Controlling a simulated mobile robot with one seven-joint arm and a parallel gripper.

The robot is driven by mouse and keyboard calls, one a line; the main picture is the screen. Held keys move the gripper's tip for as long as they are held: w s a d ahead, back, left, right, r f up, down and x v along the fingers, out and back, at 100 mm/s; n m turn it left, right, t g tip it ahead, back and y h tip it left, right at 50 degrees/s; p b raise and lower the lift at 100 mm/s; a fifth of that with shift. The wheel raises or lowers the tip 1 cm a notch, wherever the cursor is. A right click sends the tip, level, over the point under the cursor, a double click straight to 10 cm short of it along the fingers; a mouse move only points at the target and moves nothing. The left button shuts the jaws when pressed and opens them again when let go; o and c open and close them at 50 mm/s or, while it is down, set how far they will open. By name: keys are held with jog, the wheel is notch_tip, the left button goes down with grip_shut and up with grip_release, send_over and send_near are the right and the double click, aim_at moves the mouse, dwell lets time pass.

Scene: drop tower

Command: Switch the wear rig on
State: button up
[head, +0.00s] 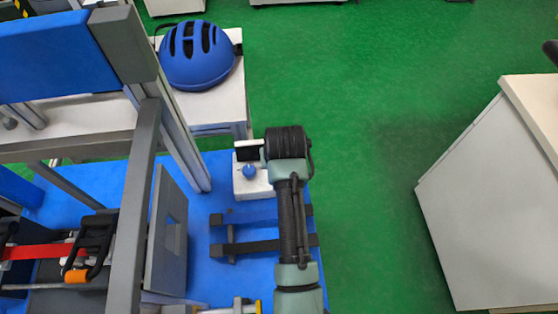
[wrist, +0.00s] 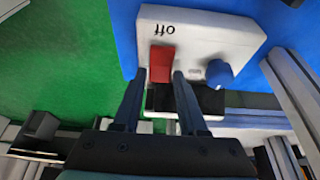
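The wear rig's white control box (head: 240,187) stands on the blue surface, and its face fills the upper part of the wrist view (wrist: 225,38). It carries a red rocker switch (wrist: 162,60), a blue knob (wrist: 219,73) and the word "off", upside down in this view. The knob also shows in the head view (head: 249,171); the red switch is hidden there. My gripper (wrist: 159,76) is open and empty, its two fingers apart, with the tips at the red switch's lower end. I cannot tell whether they touch it.
A blue helmet (head: 196,62) rests on a white table at the back. A grey metal frame (head: 140,190) rises left of the box. A white cabinet (head: 480,200) stands right; green floor between is clear.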

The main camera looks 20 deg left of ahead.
grip_shut()
